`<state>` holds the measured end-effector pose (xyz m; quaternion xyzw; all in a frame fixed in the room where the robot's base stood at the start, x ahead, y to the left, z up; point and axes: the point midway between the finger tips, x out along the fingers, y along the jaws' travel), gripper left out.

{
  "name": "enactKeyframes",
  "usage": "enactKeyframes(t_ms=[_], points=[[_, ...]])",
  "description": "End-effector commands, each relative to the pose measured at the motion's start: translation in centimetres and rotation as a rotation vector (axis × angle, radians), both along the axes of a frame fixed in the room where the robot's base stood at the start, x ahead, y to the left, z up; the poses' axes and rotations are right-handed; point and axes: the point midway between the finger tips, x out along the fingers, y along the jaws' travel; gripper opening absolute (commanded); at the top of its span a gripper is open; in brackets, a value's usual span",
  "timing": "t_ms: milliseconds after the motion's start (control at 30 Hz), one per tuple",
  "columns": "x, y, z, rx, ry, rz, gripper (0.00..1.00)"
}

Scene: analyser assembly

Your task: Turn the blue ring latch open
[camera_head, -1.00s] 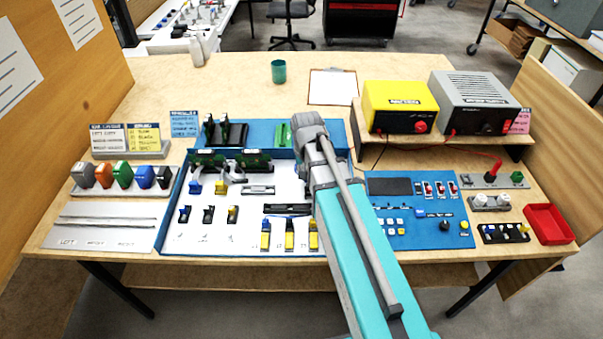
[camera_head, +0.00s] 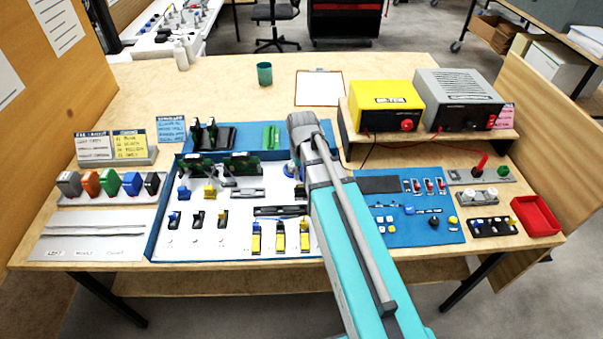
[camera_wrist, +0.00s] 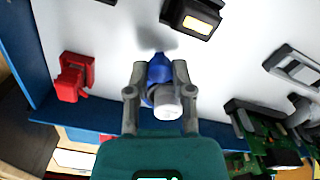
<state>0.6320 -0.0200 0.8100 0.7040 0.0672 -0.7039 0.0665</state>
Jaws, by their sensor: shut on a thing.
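The blue ring latch (camera_wrist: 159,70) shows in the wrist view, on the white panel, with a pale grey cylindrical piece (camera_wrist: 167,102) at its near end. My gripper (camera_wrist: 158,74) has a finger on each side of the blue part and is shut on it. My arm and wrist hide the gripper's fingers there. I cannot tell from these views how far the ring is turned.
A red latch (camera_wrist: 71,78) stands on the panel to the left in the wrist view. A black block with a lit yellow face (camera_wrist: 193,19) lies beyond the latch. Green circuit boards (camera_wrist: 262,140) are at lower right. A blue rim (camera_wrist: 84,118) borders the panel.

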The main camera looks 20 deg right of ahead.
Motion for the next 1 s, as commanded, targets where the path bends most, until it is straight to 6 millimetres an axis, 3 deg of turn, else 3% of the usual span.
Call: enactKeyframes(t_ms=[133,167,333,1000], points=[[-0.04,-0.1,-0.02,-0.003,0.001,-0.001,0.0],[-0.04,-0.1,-0.01,-0.003,0.001,-0.001,0.32],[-0.03,-0.08,-0.01,-0.002,0.001,-0.002,0.64],[-0.08,0.23,0.0,-0.001,0.0,-0.049,0.65]])
